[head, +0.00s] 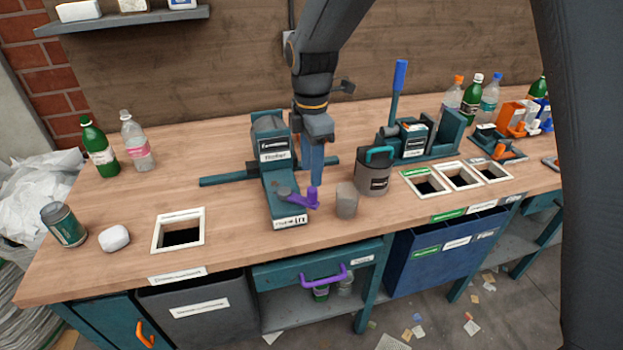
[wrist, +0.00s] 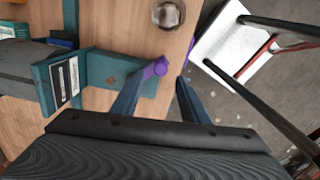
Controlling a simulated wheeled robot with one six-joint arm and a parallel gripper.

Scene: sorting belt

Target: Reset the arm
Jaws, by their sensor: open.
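My gripper (head: 316,182) points down over the workbench, next to the teal press-like machine with a purple lever (head: 312,198). In the wrist view my gripper (wrist: 160,88) shows its two blue fingers apart, with nothing held between them. The left finger's tip is close to the purple lever (wrist: 152,70); I cannot tell if they touch. My arm comes down from the top of the head view.
A grey cylinder (head: 347,200) and a dark canister (head: 373,172) stand right of my gripper. A lever machine (head: 415,138), framed holes (head: 425,184) and bottles (head: 471,98) lie farther right. Two bottles (head: 138,142), a can (head: 64,224) and a framed hole (head: 160,230) are left.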

